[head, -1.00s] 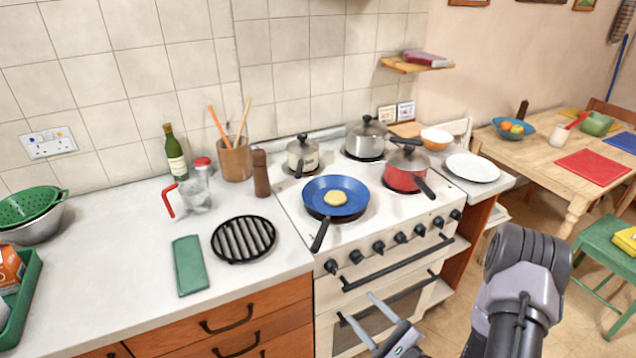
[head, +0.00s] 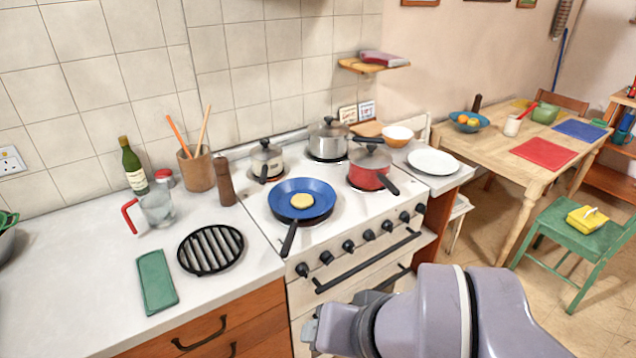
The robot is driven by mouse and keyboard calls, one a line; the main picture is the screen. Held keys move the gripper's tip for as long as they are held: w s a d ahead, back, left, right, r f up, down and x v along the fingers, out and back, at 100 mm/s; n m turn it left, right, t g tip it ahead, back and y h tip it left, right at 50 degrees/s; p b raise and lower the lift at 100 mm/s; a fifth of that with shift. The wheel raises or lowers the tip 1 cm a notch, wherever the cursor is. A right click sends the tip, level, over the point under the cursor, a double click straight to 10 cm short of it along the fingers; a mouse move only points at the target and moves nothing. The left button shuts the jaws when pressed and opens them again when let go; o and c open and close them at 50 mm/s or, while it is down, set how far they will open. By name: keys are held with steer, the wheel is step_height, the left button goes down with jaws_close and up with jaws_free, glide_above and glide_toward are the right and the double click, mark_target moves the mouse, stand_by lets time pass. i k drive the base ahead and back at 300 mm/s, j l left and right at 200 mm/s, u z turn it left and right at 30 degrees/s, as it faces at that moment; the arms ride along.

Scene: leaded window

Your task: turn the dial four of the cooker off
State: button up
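The white cooker (head: 345,277) stands in the middle of the head view, with a row of several black dials along its front panel. Counted from the left, the fourth dial (head: 369,234) sits above the oven handle; no dial numbers or settings are legible. My gripper (head: 311,328) is at the bottom, low in front of the cooker's left side, below the dials and apart from them. Its fingers are mostly hidden by my wrist, so their opening cannot be told.
A red pan (head: 368,170) and other pots stand behind. The oven handle (head: 368,262) projects below the dials. A green chair (head: 575,240) stands right.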

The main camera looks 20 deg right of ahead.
mark_target(368, 236)
steer(key=i+j+z, duration=0.1)
steer(key=i, duration=0.35)
steer(key=i+j, duration=0.3)
steer(key=i+z, duration=0.05)
steer(key=i, duration=0.05)
